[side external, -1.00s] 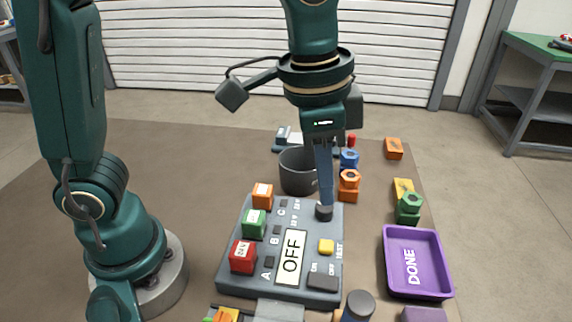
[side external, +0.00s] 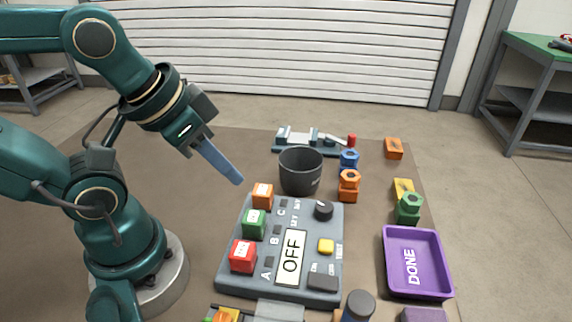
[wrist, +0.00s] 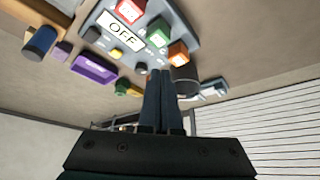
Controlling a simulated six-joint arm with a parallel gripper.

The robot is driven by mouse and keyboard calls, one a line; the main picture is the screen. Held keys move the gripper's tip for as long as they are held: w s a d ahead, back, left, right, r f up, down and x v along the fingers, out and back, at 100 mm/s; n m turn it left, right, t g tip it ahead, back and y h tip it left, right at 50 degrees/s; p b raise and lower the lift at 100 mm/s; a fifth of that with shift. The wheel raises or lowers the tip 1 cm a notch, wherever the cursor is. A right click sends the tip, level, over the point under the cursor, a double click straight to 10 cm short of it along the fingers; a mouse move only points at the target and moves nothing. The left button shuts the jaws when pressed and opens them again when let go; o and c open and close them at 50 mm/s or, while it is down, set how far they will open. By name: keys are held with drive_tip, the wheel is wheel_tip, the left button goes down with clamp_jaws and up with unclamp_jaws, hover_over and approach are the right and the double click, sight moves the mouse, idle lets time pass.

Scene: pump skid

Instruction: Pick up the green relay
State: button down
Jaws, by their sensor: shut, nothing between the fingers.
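The green relay (side external: 254,223) sits on the left side of the grey control panel (side external: 226,281), between the red relay (side external: 243,256) and the orange relay (side external: 262,196). In the wrist view the green relay (wrist: 159,36) shows near the top, apart from my fingers. My gripper (side external: 239,181) is shut and empty, with its fingers tilted down above the mat, behind and left of the orange relay. In the wrist view the shut fingers (wrist: 162,75) point toward the panel. The panel display reads OFF.
A dark cup (side external: 301,173) stands behind the panel. A purple tray (side external: 447,277) marked DONE lies to the right. The mat left of the panel is clear.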

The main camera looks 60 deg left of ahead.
drive_tip(key=shift+c, duration=1.6)
unclamp_jaws()
drive_tip(key=n+g, duration=0.5)
drive_tip(key=n, duration=0.4)
hover_over(253, 216)
wheel_tip(253, 216, down, 5)
drive_tip(key=shift+w+r, duration=0.1)
drive_tip(key=shift+w, duration=0.05)
drive_tip(key=shift+f+g, duration=0.3)
drive_tip(key=shift+f, duration=3.05)
